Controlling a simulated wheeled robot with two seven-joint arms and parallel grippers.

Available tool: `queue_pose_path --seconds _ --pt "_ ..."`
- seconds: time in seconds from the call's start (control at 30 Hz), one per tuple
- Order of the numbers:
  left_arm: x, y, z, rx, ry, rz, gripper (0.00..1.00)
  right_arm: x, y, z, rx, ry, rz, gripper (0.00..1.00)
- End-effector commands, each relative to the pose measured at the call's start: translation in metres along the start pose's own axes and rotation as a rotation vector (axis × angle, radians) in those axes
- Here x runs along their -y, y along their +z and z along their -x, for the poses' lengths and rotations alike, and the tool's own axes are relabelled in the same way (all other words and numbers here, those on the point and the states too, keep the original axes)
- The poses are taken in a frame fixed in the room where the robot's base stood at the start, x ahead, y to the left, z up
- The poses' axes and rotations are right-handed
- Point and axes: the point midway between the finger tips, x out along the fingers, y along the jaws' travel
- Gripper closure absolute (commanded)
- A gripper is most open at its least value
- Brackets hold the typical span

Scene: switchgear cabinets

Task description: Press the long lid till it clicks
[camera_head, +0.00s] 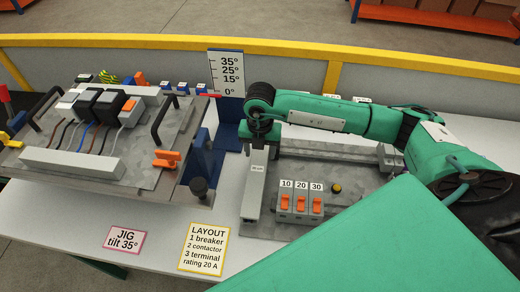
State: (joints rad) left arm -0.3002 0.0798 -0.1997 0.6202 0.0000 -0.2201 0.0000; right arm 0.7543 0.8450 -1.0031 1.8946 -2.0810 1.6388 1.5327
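A long pale grey lid-like bar (72,163) lies along the front edge of the tilted panel at the left, below several coloured wires. A second, narrower grey bar (253,195) with a small label runs along the left side of the flat plate at the right; I cannot tell which bar is the long lid. My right gripper (259,143) points down at the far end of this narrower bar. It seems to touch it, but its fingers are small and dark, so whether they are open or shut is unclear. My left gripper is not in view.
The flat plate (270,229) carries orange switches (300,203) marked 10, 20, 30 and a yellow button (336,188). The tilted panel (148,172) has black handles (164,122). An angle scale (228,72) stands between them. Signs lie on the clear front table.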

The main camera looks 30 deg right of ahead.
Motion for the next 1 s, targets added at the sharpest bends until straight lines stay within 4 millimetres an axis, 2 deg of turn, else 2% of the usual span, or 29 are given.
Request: queue_pose_path --seconds 0.07,0.33,0.47,0.57,0.9,1.0 --pt "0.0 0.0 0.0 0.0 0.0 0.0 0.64 0.0 0.0 0.0 0.0 0.0 0.0 0.29" --pt "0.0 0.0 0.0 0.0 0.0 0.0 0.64 0.0 0.0 0.001 0.001 0.001 0.001 0.29" --pt "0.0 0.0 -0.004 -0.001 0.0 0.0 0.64 -0.001 0.001 0.008 0.002 0.003 0.001 0.29" --pt "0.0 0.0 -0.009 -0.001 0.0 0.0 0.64 -0.001 0.001 0.023 0.004 0.005 0.0 0.29" --pt "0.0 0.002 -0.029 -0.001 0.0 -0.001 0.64 -0.001 0.001 0.1 0.003 0.004 0.002 0.29" --pt "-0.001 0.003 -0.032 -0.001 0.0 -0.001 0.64 -0.001 0.001 0.117 0.003 0.003 0.001 0.29"
